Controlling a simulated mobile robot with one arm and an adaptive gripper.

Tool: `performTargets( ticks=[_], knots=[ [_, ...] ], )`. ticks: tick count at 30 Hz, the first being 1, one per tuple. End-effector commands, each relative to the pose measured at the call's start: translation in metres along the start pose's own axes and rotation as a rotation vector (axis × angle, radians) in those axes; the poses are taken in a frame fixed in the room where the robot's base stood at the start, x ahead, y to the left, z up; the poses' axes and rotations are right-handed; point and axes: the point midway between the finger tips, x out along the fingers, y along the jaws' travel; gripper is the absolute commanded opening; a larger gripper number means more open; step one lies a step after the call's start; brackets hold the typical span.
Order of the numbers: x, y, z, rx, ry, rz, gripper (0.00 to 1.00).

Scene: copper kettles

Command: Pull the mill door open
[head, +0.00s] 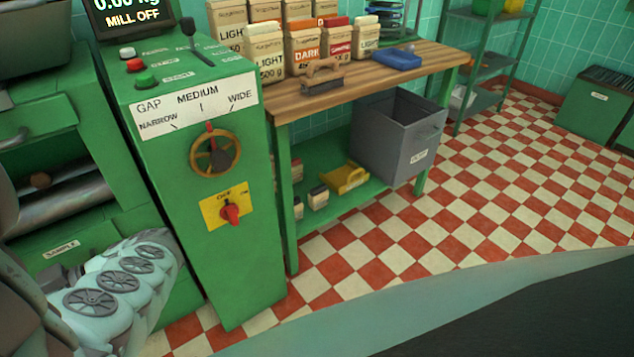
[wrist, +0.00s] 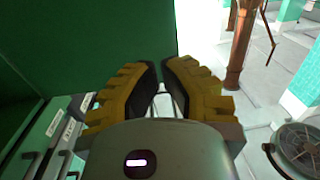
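The green mill (head: 215,255) stands at the left of the head view. Its display reads "MILL OFF". A curved grey handle (head: 12,140) shows on the mill's front at the far left edge, above an opening with metal rollers (head: 70,200). I cannot make out the door's outline. My gripper (wrist: 160,68) shows only in the wrist view, with two yellow-and-black fingers close together and a narrow gap between them. I see nothing held in the gap. A plain green panel (wrist: 85,40) lies beyond the fingers, at upper left.
A drawer labelled SAMPLE (head: 62,250) is low on the mill. A wooden bench (head: 345,88) with paper bags stands to the right, with a grey bin (head: 385,140) beneath it. Labelled drawer fronts (wrist: 50,125) show left in the wrist view. Checkered floor (head: 420,230) is clear at right.

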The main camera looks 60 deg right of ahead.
Motion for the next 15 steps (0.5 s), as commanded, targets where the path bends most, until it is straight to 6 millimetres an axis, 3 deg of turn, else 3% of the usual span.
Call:
performTargets(
  ticks=[15],
  knots=[
    [0.101,0.000,-0.002,-0.003,0.004,-0.002,0.00]
  ],
)
